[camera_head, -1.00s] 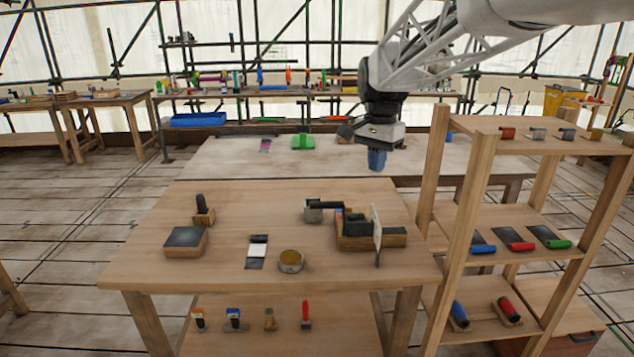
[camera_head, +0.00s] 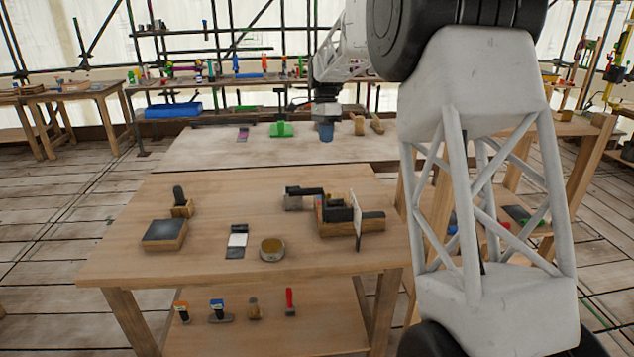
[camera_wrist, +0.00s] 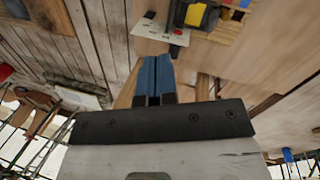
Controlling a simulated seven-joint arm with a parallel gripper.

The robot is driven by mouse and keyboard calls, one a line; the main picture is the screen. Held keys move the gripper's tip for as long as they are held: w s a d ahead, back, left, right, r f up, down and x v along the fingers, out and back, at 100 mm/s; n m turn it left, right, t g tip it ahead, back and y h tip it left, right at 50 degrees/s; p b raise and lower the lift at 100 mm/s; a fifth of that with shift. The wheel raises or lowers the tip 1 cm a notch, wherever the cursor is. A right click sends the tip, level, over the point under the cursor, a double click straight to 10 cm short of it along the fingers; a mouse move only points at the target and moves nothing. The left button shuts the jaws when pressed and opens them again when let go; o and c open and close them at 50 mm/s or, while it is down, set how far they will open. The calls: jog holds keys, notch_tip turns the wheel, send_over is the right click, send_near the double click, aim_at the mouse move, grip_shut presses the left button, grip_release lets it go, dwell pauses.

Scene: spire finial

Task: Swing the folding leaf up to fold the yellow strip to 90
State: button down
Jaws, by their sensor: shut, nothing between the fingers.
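The folding device (camera_head: 350,226) stands at the right of the near table, a wooden base with dark metal parts and an upright pale plate (camera_head: 358,222) at its right. I cannot tell which part is the folding leaf. The yellow strip (camera_wrist: 194,14) shows only as a small patch at the top of the wrist view, beside dark parts; its fold angle is not readable. My gripper (camera_head: 326,131) has blue fingers, closed together and empty, above the back bench, behind and apart from the device. The fingers also show in the wrist view (camera_wrist: 156,78).
On the near table (camera_head: 130,265) are a dark-topped block (camera_head: 165,233), a dark-and-white card (camera_head: 237,240) and a round tin (camera_head: 272,249). A green object (camera_head: 281,129) sits on the back bench. A wooden shelf (camera_head: 582,170) stands at right, partly hidden by my arm.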

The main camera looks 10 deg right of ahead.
jog(key=w+a+f+m+g, duration=0.1)
jog(key=w+a+f+m, duration=0.1)
jog(key=w+f, duration=0.6)
jog(key=w+m, duration=0.1)
jog(key=w, duration=0.2)
jog(key=shift+w+a, duration=0.15)
jog(key=shift+w, duration=0.25)
jog(key=shift+s+f, duration=0.1)
jog(key=shift+f, duration=0.05)
jog(key=s+f, duration=0.7)
jog(key=f, duration=0.2)
jog(key=shift+s+f, duration=0.15)
jog(key=shift+f, duration=0.15)
jog(key=shift+s, duration=0.1)
